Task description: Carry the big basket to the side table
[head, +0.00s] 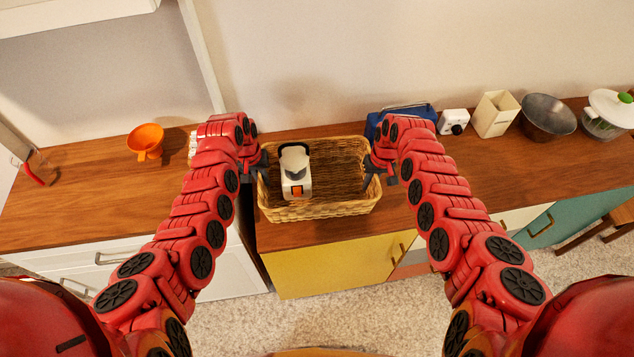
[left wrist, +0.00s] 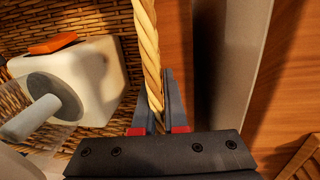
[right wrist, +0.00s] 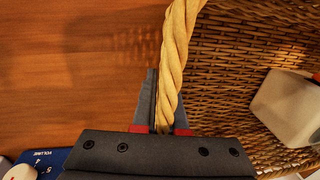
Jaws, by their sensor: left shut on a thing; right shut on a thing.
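The big wicker basket (head: 325,210) is on or just above the wooden counter, above the yellow cabinet door; I cannot tell if it touches. A white appliance with a dark handle and an orange part (head: 296,175) is inside it, toward the left. My left gripper (head: 262,172) is shut on the left rim, and the twisted rim (left wrist: 147,50) runs between its fingers in the left wrist view. My right gripper (head: 372,172) is shut on the right rim, which also shows between the fingers in the right wrist view (right wrist: 178,45). No side table is clearly identifiable.
An orange funnel-like thing (head: 146,140) stands on the counter at left. A wooden stool-like piece (head: 610,222) is far right.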

